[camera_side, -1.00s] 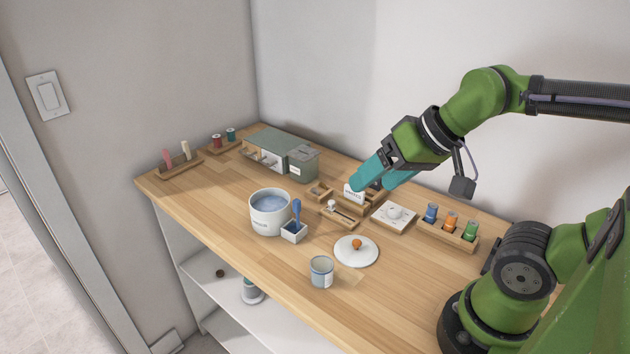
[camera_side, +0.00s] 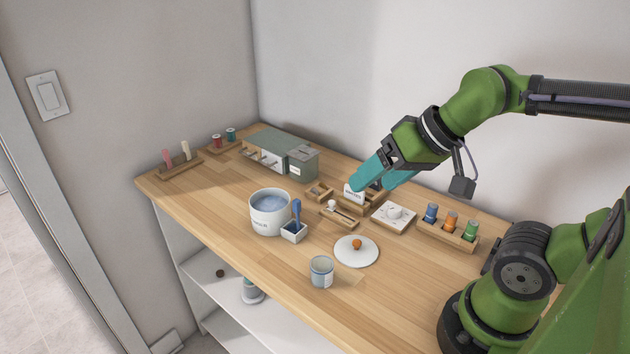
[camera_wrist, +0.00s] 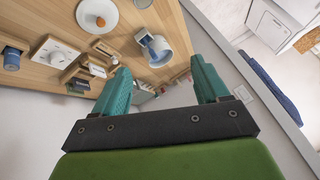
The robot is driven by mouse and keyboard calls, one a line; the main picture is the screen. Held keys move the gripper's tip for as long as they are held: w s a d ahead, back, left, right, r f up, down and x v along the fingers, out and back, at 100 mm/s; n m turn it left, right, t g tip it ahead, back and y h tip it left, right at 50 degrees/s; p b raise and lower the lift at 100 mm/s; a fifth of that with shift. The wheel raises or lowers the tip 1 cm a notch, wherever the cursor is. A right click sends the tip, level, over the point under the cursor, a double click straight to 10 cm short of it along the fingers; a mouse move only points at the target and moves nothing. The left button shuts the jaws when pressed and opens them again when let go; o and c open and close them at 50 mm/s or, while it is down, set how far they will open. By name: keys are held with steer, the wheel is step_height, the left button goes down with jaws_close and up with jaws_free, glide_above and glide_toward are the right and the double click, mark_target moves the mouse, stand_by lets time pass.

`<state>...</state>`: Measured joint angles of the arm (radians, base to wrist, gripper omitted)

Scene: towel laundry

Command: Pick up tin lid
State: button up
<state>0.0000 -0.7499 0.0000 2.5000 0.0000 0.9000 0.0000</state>
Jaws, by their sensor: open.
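The tin lid (camera_side: 368,255) is a round white disc with an orange knob. It lies flat on the wooden table, and it also shows at the top of the wrist view (camera_wrist: 84,19). My gripper (camera_side: 378,184) has teal fingers and is open above the back part of the table, behind and above the lid and apart from it. In the wrist view my gripper (camera_wrist: 163,78) shows its two fingers spread, with nothing held between them. A white tin (camera_side: 270,222) with bluish contents stands without a lid left of the tin lid.
A small cup (camera_side: 321,271) stands in front of the lid, and a square pot (camera_side: 294,232) with a blue-handled tool stands left. A white dial block (camera_side: 394,216) and a spool rack (camera_side: 447,235) are behind and right. The front right of the table is clear.

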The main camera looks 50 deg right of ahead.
steer(key=shift+c, duration=0.3)
steer(key=c, duration=0.4)
steer(key=m+g+h, duration=0.2)
steer(key=m+g, duration=0.3)
steer(key=g, duration=0.2)
glide_above(357, 242)
step_height(357, 242, down, 7)
steer(key=f, duration=0.9)
steer(key=shift+a+f, duration=0.25)
steer(key=shift+f, duration=0.05)
steer(key=shift+d+f, duration=0.15)
steer(key=shift+f, duration=1.45)
steer(key=shift+d+f, duration=0.15)
steer(key=shift+f, duration=1.4)
